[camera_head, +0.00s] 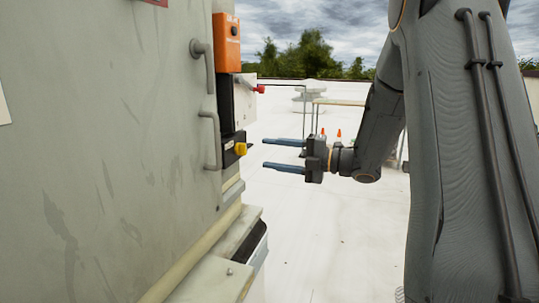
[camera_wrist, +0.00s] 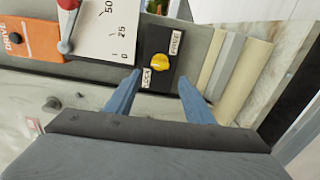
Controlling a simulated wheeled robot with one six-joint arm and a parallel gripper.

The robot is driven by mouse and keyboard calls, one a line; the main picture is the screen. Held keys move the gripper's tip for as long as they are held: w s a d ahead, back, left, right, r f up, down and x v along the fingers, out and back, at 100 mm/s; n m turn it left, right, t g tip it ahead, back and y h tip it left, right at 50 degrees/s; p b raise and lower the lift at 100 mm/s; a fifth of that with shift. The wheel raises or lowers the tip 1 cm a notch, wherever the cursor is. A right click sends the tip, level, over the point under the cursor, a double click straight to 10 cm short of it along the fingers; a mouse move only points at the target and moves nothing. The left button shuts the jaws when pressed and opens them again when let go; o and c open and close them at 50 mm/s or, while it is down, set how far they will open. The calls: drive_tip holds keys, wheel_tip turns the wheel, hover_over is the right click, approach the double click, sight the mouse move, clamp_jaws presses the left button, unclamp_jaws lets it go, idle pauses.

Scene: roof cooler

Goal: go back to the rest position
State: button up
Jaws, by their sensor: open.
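My gripper (camera_head: 284,156) is open and empty, its two blue fingers pointing left toward the cooler cabinet (camera_head: 110,150) in the head view. A gap separates the fingertips from the yellow knob (camera_head: 240,149) on the cabinet's dark side panel. In the wrist view the gripper (camera_wrist: 158,85) shows with its fingers spread, and the yellow knob (camera_wrist: 160,62) appears between and beyond the tips. The knob sits on a black plate with white labels, one seeming to read LOCK.
An orange drive box (camera_head: 227,43) and a red-tipped lever (camera_head: 258,88) stick out from the cabinet above the knob. Handles (camera_head: 211,140) project from the cabinet front. A roof vent (camera_head: 308,95) and orange cones (camera_head: 338,135) stand behind. The white roof (camera_head: 330,240) below my gripper is clear.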

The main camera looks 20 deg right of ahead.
drive_tip(key=shift+w, duration=0.1)
wheel_tip(320, 180, down, 2)
drive_tip(key=w+d+m+t+h+p, duration=0.2)
drive_tip(key=w+m+t+h+p, duration=0.1)
drive_tip(key=m+h, duration=0.8)
drive_tip(key=s+d+f+m+g+h+p, duration=0.25)
drive_tip(key=s+f+m+g, duration=0.2)
drive_tip(key=s+m, duration=0.4)
drive_tip(key=s+a+f+m+g+p, duration=0.1)
drive_tip(key=s+a+m+g, duration=0.1)
drive_tip(key=s, duration=0.7)
drive_tip(key=s+a+f+m+g+p, duration=0.1)
drive_tip(key=s+m+g, duration=0.3)
drive_tip(key=s, duration=0.5)
drive_tip(key=s+a+f+m+g+h+p, duration=0.1)
drive_tip(key=s+a+f+m+g, duration=0.1)
drive_tip(key=s, duration=0.7)
drive_tip(key=shift+s+a+f+m+g, duration=0.35)
drive_tip(key=shift+a+m+g, duration=0.2)
drive_tip(key=shift+a+m, duration=0.45)
drive_tip(key=shift+a, duration=0.1)
